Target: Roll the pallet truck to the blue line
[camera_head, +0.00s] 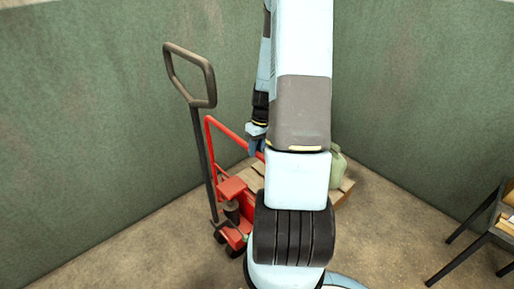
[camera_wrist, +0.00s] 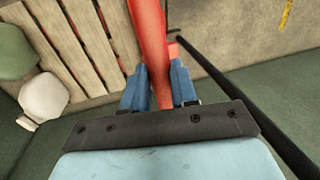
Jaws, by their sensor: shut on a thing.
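The pallet truck (camera_head: 232,188) is red, with a tall dark tiller ending in a loop handle (camera_head: 190,75). It stands on the concrete floor left of my arm. My gripper (camera_wrist: 159,82) is shut on a red bar (camera_wrist: 149,32) of the truck, with one blue finger on each side. In the head view my gripper (camera_head: 257,139) is at the truck's upper red bar, partly hidden by my arm. A wooden slatted pallet (camera_head: 256,168) lies behind the truck's upright part. My arm hides much of the pallet and the truck's forks. No blue line shows in either view.
A green canister (camera_head: 337,166) stands at the pallet's right side. A white container (camera_wrist: 44,97) shows in the wrist view. Green walls stand close on the left and behind. A dark-legged rack (camera_head: 475,232) stands at the right. Floor (camera_head: 385,232) between is clear. A yellow mark (camera_wrist: 287,13) lies on the floor.

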